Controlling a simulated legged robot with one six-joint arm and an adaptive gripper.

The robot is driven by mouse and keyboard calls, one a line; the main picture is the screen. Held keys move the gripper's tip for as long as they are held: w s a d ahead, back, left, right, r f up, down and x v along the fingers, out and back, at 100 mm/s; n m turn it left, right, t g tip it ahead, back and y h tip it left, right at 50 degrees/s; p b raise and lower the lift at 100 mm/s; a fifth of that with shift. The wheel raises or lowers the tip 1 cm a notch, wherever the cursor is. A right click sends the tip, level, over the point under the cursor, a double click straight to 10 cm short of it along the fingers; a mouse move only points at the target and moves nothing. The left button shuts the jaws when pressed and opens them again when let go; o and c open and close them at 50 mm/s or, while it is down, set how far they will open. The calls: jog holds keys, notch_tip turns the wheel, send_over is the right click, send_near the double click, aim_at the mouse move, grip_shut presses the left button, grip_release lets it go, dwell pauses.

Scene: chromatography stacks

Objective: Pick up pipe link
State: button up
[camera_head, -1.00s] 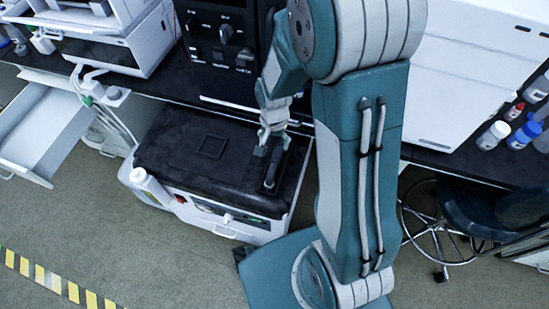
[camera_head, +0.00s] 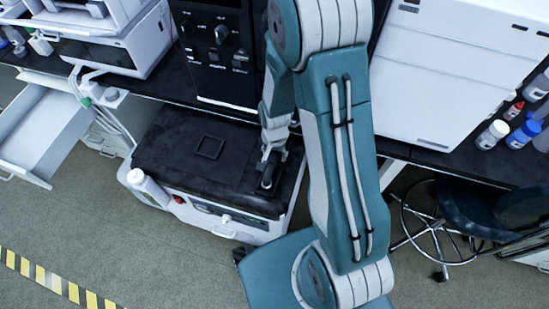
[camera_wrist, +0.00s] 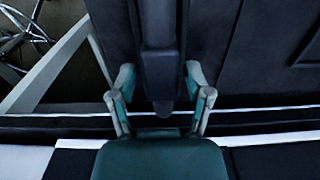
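The pipe link is a dark, long, rounded piece (camera_head: 267,184) lying on the black top of the low white unit, near its right end. In the wrist view the dark piece (camera_wrist: 160,45) runs down the middle, its rounded end towards my palm. My gripper (camera_head: 270,163) is low over it in the head view and hides part of it. In the wrist view my gripper (camera_wrist: 160,75) is open, with one fingertip on each side of the piece. Small gaps seem to show between the fingertips and the piece.
The low white unit (camera_head: 215,216) has a square recess (camera_head: 210,147) on its black top, left of the piece. A white bottle (camera_head: 148,186) stands at its left front. A black panel with knobs (camera_head: 220,50) rises behind. A stool (camera_head: 470,215) is at right.

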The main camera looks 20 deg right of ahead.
grip_shut()
jog(key=shift+a, duration=0.1)
jog(key=shift+r, duration=0.1)
